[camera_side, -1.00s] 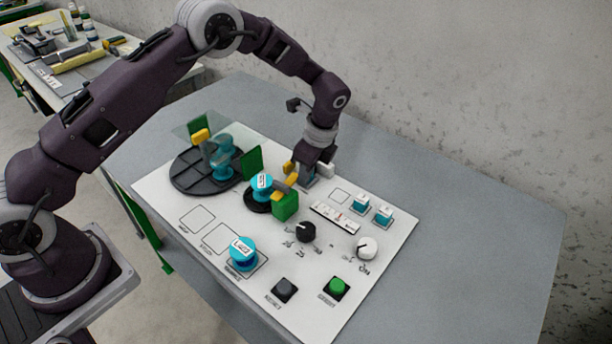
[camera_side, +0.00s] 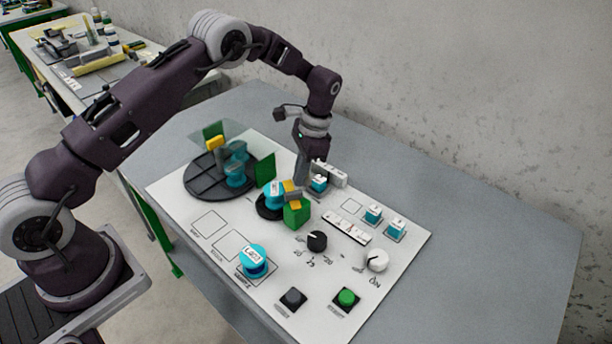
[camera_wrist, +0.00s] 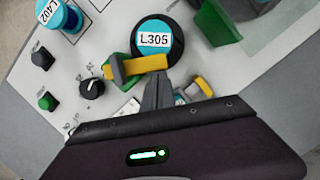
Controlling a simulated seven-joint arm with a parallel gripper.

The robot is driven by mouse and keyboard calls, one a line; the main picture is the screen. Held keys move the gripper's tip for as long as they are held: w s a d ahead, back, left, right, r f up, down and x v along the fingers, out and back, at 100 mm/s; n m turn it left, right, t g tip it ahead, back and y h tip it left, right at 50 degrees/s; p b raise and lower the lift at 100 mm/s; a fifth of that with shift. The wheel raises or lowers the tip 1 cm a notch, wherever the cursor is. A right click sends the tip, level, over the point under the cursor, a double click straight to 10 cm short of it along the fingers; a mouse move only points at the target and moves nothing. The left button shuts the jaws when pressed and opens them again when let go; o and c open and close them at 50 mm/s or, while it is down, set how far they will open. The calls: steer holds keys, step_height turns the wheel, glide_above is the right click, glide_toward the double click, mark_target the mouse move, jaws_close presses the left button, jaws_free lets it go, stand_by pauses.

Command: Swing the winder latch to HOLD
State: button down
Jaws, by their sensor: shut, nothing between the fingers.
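The winder is a dark round base (camera_side: 266,210) carrying a blue spool labelled L305 (camera_wrist: 153,40), beside a green block (camera_side: 297,215). The yellow latch bar (camera_wrist: 140,68) reaches from the green block across the near edge of the spool in the wrist view; its yellow part also shows in the side view (camera_side: 291,187). My gripper (camera_wrist: 157,82) is shut and empty. Its fingertips are right at the bar in the wrist view; I cannot tell whether they touch it. No HOLD mark is readable.
A grey and yellow clamp (camera_wrist: 198,90) stands close to my fingers. A larger dark turntable (camera_side: 206,183) with green plates is left of the winder. A black knob (camera_side: 317,241), a white knob (camera_side: 376,260), a spool labelled L402 (camera_side: 253,260) and buttons occupy the panel's front.

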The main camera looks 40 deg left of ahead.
steer(key=shift+s+a+n+h, duration=0.2)
steer(key=shift+s+a+n, duration=0.15)
steer(key=shift+n, duration=0.45)
steer(key=shift+s+a+n+h, duration=0.2)
steer(key=shift+a+n, duration=0.1)
steer(key=shift+n, duration=0.5)
steer(key=w, duration=0.2)
steer(key=w+d, duration=0.1)
steer(key=w, duration=0.1)
steer(key=shift+w+r, duration=0.1)
steer(key=shift+r, duration=0.15)
steer(key=v, duration=0.9)
steer(key=shift+r, duration=0.2)
steer(key=shift+r, duration=0.1)
